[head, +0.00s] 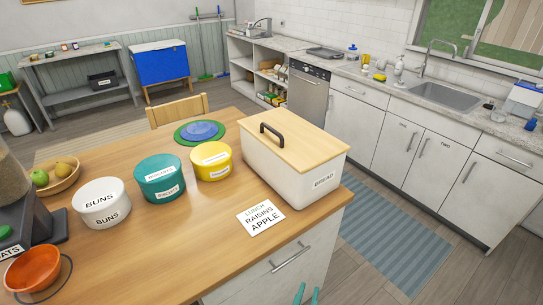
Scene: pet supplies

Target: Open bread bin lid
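The bread bin (285,178) is a white box labelled BREAD near the right end of the wooden island top. Its light wooden lid (300,143) lies flat and closed on top. A dark arched handle (277,133) stands on the left part of the lid. The rest of my gripper and arm is out of view.
White, teal and yellow tubs (211,161) stand left of the bin. A card (262,218) lies in front of it, and blue and green round mats (200,131) lie behind. A drawer handle (290,258) projects from the island front. The floor to the right, with a striped rug (395,240), is clear.

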